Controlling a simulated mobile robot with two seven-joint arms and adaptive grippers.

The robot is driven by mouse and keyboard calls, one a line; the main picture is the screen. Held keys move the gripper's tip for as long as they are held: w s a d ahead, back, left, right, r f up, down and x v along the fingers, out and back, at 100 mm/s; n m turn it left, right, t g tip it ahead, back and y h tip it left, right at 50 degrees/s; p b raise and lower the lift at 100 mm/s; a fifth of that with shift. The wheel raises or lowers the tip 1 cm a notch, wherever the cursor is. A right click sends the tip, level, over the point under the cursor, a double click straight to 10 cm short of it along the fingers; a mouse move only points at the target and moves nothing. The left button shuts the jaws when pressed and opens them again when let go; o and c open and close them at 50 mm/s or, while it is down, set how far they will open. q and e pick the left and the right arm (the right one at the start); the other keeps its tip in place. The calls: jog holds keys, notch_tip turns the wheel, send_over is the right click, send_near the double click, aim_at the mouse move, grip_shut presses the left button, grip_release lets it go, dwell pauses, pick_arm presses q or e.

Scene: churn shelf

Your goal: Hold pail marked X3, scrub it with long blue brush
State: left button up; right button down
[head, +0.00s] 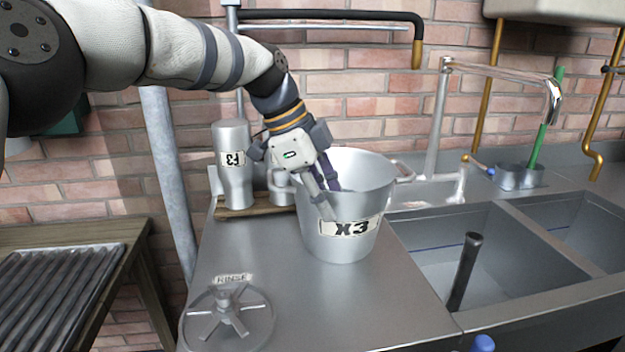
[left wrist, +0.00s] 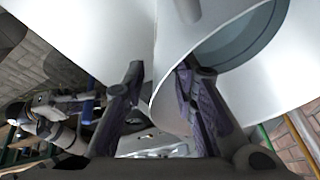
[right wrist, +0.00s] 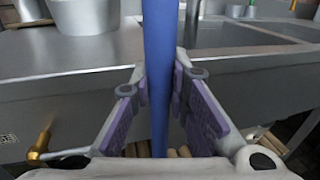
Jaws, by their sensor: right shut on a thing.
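The pail marked X3 (head: 340,248) stands upright on the steel counter, its label facing me. My left gripper (head: 328,198) reaches down over its rim, with one finger outside and one inside. In the left wrist view, the pail wall (left wrist: 250,90) passes between the fingers (left wrist: 160,80), which stand apart with gaps beside the wall. My right gripper (right wrist: 160,90) is shut on the long blue brush, whose blue shaft (right wrist: 160,40) stands upright in the right wrist view. A blue end (head: 482,343), probably of this brush, shows at the head view's bottom edge. Its bristles are hidden.
A sink (head: 440,270) with a dark handle (head: 467,265) in it lies right of the pail. A tap (head: 500,70) arches above. A can marked F3 (head: 232,175) stands behind left. A RINSE fixture (head: 228,318) sits front left. The counter before the pail is clear.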

aim_at(336, 222)
pick_arm(q)
jog(key=x, duration=0.4)
jog(key=shift+f, duration=0.1)
grip_shut()
